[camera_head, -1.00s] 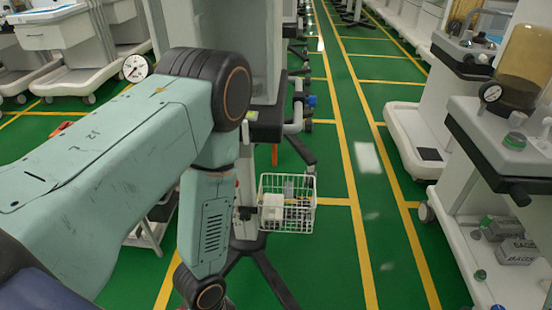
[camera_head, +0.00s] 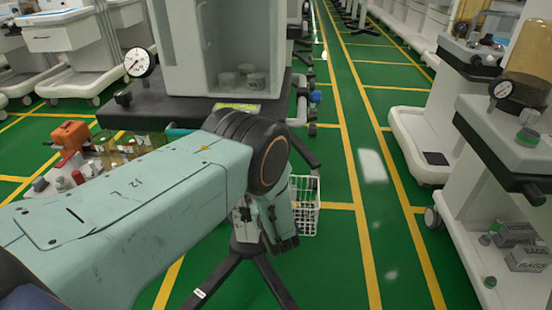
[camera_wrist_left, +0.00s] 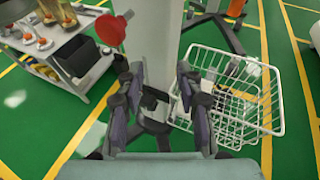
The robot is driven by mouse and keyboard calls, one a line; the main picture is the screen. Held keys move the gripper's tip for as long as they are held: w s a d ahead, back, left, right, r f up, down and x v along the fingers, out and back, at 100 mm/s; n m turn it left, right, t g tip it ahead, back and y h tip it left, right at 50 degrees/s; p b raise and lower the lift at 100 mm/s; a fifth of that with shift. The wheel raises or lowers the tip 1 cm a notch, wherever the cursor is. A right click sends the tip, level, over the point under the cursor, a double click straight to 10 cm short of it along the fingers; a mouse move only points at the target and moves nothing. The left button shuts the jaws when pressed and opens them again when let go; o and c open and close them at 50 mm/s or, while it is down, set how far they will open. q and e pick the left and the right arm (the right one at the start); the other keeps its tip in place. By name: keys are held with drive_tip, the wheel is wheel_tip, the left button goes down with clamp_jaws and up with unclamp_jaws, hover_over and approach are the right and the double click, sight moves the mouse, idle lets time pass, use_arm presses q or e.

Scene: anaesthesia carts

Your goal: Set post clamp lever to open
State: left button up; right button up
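In the left wrist view, a pale grey post (camera_wrist_left: 157,45) rises ahead of my left gripper (camera_wrist_left: 160,95). The gripper's two dark fingers are apart, one on each side of the post's line, with nothing seen held. A dark clamp part (camera_wrist_left: 153,98) shows between the fingers, low on the post. I cannot clearly make out the lever or its setting. A white wire basket (camera_wrist_left: 232,98) is beside the post, right of the fingers; in the head view it (camera_head: 307,205) is partly covered by my left arm. My right gripper is not in view.
A cart with a pressure gauge (camera_head: 139,62) stands behind my arm. A low trolley (camera_wrist_left: 75,75) with bottles and a red bulb (camera_wrist_left: 110,30) are left of the gripper. Dark base legs (camera_head: 215,275) spread on the floor. The green aisle (camera_head: 385,200) is clear; more carts (camera_head: 500,130) stand right.

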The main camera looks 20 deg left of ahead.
use_arm(q)
drive_tip(key=w+d+r+m+t, duration=0.3)
drive_tip(key=w+d+r+t, duration=0.2)
drive_tip(key=w+r, duration=0.1)
drive_tip(key=shift+h, duration=0.5)
drive_tip(key=shift+r+b+x, duration=0.2)
drive_tip(key=shift+b+x, duration=1.75)
drive_tip(key=shift+x, duration=1.85)
drive_tip(key=shift+a, duration=0.1)
clamp_jaws()
